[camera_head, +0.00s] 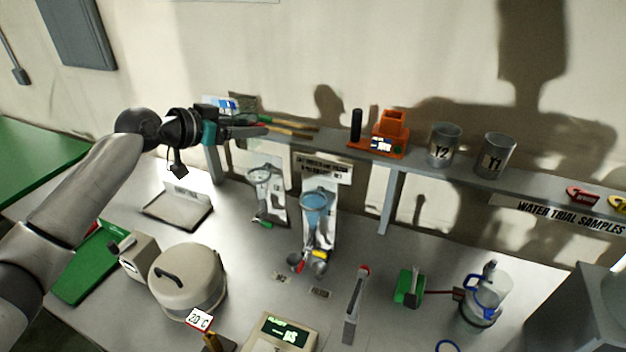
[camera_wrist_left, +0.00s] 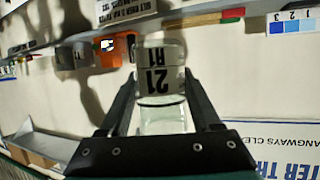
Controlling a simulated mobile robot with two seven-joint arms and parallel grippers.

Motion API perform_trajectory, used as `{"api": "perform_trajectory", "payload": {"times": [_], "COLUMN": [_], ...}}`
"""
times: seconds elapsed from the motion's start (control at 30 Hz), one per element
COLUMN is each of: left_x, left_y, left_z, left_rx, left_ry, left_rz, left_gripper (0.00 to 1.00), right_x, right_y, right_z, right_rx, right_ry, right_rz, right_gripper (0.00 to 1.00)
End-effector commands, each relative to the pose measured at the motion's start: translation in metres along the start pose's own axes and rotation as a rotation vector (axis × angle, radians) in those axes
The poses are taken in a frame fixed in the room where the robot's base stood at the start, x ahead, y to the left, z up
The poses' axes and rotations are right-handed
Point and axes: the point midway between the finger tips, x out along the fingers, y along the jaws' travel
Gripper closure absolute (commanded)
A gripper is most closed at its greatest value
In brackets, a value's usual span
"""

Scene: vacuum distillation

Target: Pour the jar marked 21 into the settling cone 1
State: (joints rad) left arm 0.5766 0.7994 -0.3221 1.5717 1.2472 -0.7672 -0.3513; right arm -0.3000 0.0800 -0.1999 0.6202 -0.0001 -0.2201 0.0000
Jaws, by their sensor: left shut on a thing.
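My left gripper (camera_head: 252,130) is shut on the jar marked 21. In the left wrist view the jar (camera_wrist_left: 160,82) sits between the two fingers (camera_wrist_left: 162,105), its label reading "21 R1" and its lower part clear glass. In the head view the jar is hard to make out at the gripper, which is up at shelf height. Two settling cones stand on the bench below: a clear one (camera_head: 264,176) at the left and a blue-tinted one (camera_head: 315,200) at the right. I cannot read which is number 1. My right gripper is not in view.
The shelf (camera_head: 330,146) carries an orange holder (camera_head: 390,138) and grey cups marked 12 (camera_head: 443,143) and 11 (camera_head: 495,155). A round lidded pot (camera_head: 187,280), a scale (camera_head: 283,332) and a glass vessel (camera_head: 487,290) stand on the bench.

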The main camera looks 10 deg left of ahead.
Motion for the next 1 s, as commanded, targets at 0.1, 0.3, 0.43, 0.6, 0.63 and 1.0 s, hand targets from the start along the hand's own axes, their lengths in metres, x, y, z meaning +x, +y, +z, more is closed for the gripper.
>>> {"api": "perform_trajectory", "payload": {"times": [0.1,0.3,0.43,0.6,0.63,1.0], "left_x": [-0.015,-0.037,-0.051,-0.064,-0.065,-0.063], "left_y": [0.005,0.011,0.016,0.021,0.021,0.026], "left_z": [0.003,0.009,0.014,0.017,0.017,0.025], "left_rx": [0.001,0.002,0.0,0.001,0.001,0.001], "left_ry": [-0.003,-0.003,-0.002,-0.001,0.0,0.0], "left_rz": [0.001,0.0,0.0,0.0,0.001,0.012], "left_gripper": [1.0,1.0,1.0,1.0,1.0,1.0], "right_x": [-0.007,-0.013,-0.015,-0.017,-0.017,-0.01], "right_y": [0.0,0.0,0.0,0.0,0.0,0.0], "right_z": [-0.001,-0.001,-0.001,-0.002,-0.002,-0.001], "right_rx": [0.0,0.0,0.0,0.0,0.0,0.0], "right_ry": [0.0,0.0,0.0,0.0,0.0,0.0], "right_rz": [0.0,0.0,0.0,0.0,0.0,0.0], "right_gripper": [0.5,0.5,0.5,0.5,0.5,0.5]}}
